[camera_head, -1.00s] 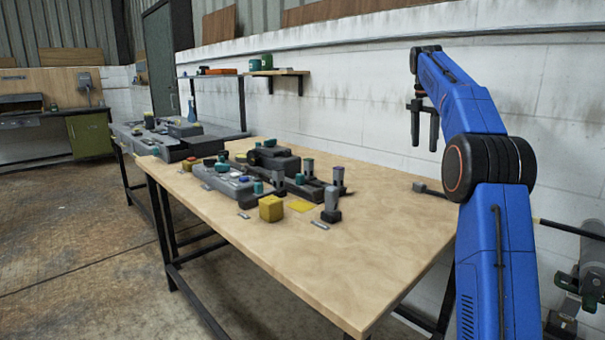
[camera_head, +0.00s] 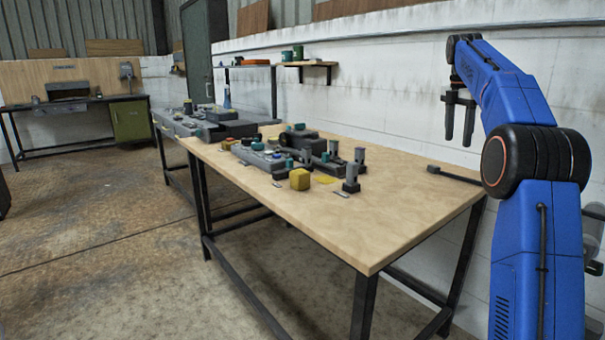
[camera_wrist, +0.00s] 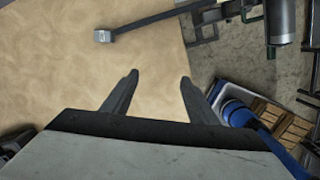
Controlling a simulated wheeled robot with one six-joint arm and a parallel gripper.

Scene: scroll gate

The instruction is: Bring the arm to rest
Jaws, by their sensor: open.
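My gripper (camera_head: 459,125) hangs at the end of my raised blue arm, at the right of the head view. Its fingers point down, spread apart, with nothing between them. It is in the air above the right end of the wooden workbench (camera_head: 370,215). In the wrist view my gripper (camera_wrist: 158,88) is open and empty, with the bare bench top (camera_wrist: 90,85) and its edge below the fingers.
A wall shelf (camera_head: 307,65) is behind. Open floor (camera_head: 90,240) lies to the left.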

